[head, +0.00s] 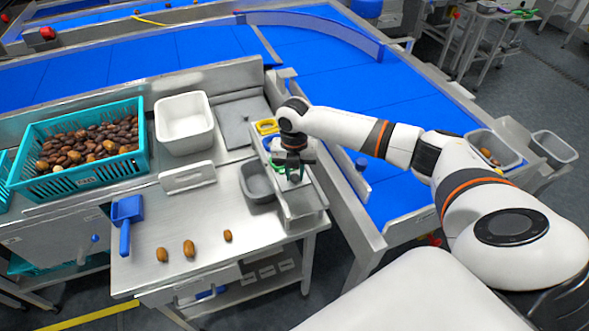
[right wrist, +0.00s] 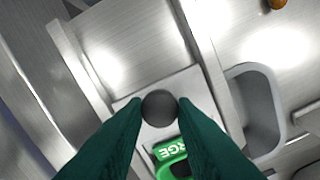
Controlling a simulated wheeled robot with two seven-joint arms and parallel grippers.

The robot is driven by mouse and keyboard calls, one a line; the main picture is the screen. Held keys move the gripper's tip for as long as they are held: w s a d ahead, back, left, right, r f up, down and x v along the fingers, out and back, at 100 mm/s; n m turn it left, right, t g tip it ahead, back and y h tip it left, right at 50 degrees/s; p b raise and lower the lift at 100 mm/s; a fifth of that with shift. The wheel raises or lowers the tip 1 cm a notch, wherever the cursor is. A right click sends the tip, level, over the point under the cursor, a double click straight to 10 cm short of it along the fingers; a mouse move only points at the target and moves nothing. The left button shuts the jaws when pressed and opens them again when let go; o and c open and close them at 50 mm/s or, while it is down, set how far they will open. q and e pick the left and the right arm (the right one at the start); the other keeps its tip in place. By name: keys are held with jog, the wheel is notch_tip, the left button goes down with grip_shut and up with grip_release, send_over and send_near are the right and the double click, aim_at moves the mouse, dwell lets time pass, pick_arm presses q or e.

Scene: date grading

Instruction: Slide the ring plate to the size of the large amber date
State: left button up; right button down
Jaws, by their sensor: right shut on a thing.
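Three dates lie in a row at the front of the steel table: an amber one (head: 162,255) at the left, a larger amber-brown one (head: 188,248) in the middle and a small brown one (head: 228,235) at the right. My right gripper (head: 292,168) is over the rail beside the yellow ring (head: 266,127) and the green ring part (head: 277,166). In the right wrist view its fingers are shut on a dark round knob (right wrist: 159,107) on a pale plate (right wrist: 130,103). A green label (right wrist: 170,152) reading "RGE" is partly hidden by a finger. My left gripper is out of view.
A grey bin (head: 257,184) stands left of the rail. A blue scoop (head: 126,215), a white tub (head: 184,122) and a teal crate of dates (head: 140,163) are farther left. Blue conveyors (head: 320,75) run behind. The front table is mostly clear.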

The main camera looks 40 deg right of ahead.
jog(key=shift+w+d, duration=0.15)
jog(key=shift+w, duration=0.25)
jog(key=shift+s+r, duration=0.15)
jog(key=shift+s, duration=0.05)
jog(key=c, duration=1.2)
grip_release()
jog(key=shift+o, duration=0.2)
jog(key=shift+a, duration=0.2)
jog(key=shift+s+r, duration=0.1)
jog(key=shift+r, duration=0.1)
pick_arm(q)
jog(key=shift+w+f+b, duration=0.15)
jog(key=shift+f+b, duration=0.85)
jog(key=shift+b, duration=0.1)
pick_arm(e)
notch_tip(320, 180, up, 12)
jog(key=shift+f, duration=0.2)
